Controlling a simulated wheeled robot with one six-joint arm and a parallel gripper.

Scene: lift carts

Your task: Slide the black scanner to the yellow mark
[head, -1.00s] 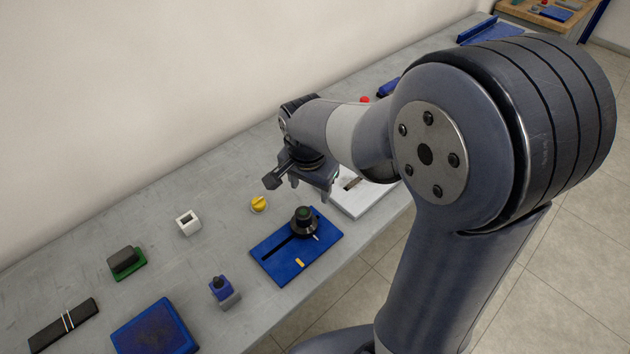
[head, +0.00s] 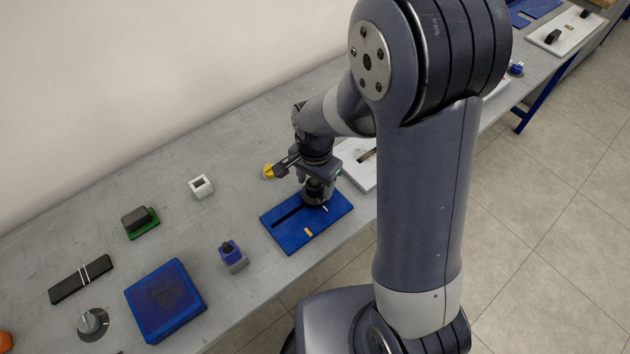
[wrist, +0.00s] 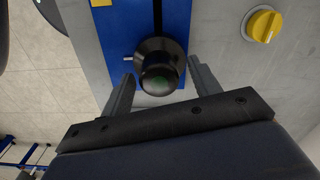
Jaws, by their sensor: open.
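The yellow mark (head: 308,231) is on the plate's near edge, left of the scanner. My gripper (head: 316,188) is down over the scanner, open. In the wrist view the scanner (wrist: 160,66) sits between the two fingers of my gripper (wrist: 163,88), with gaps visible on both sides. The yellow mark (wrist: 101,2) is at the wrist view's top edge.
A yellow knob (head: 268,171) is just behind the plate; it also shows in the wrist view (wrist: 263,25). A white plate (head: 358,167) lies to the right. A blue-and-grey block (head: 232,257) and a blue tray (head: 166,301) are to the left on the grey table.

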